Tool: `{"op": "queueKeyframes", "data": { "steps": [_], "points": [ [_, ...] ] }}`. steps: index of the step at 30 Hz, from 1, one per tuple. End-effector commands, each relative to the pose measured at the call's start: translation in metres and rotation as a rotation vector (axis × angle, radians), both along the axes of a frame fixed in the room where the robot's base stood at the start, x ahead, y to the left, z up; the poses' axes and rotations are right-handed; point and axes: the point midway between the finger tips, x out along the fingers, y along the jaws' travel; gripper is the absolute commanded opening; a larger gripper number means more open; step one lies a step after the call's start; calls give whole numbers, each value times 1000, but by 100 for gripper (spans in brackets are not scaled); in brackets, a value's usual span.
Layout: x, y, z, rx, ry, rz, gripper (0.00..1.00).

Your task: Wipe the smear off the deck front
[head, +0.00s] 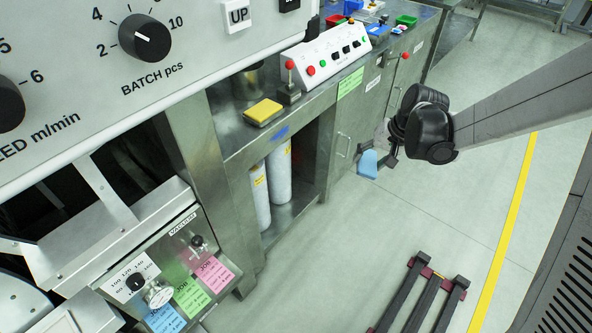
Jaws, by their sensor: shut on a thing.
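The steel deck (232,141) runs along the left and away to the back. A small blue patch (281,133), which looks like the smear, is on its front edge, below a yellow block. My gripper (384,157) is out over the aisle, to the right of the deck front and apart from it. It is shut on a light blue pad (368,163), which hangs at its left side. The dark wrist hides part of the gripper, and the fingertips are small in view.
The yellow block (263,112) lies on the deck beside a red-knobbed lever (290,80) and a sloped button panel (332,52). White cylinders (279,170) stand in the open bay below. A dark floor frame (425,295) stands on otherwise clear floor.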

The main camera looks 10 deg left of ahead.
Motion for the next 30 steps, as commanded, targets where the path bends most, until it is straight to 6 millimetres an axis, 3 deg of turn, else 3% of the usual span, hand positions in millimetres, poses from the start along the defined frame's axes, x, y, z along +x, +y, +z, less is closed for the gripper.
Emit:
{"op": "queueKeyframes", "data": {
  "steps": [1,6,15,21,30],
  "points": [
    [4,22,-18,66,-6,0,24],
    [14,88,-36,329,-36,-43,24],
    [20,176,-53,809,-148,-183,24],
    [22,210,-64,1045,-248,-269,24],
    [25,226,-73,1195,-332,-324,24]
  ]
}}
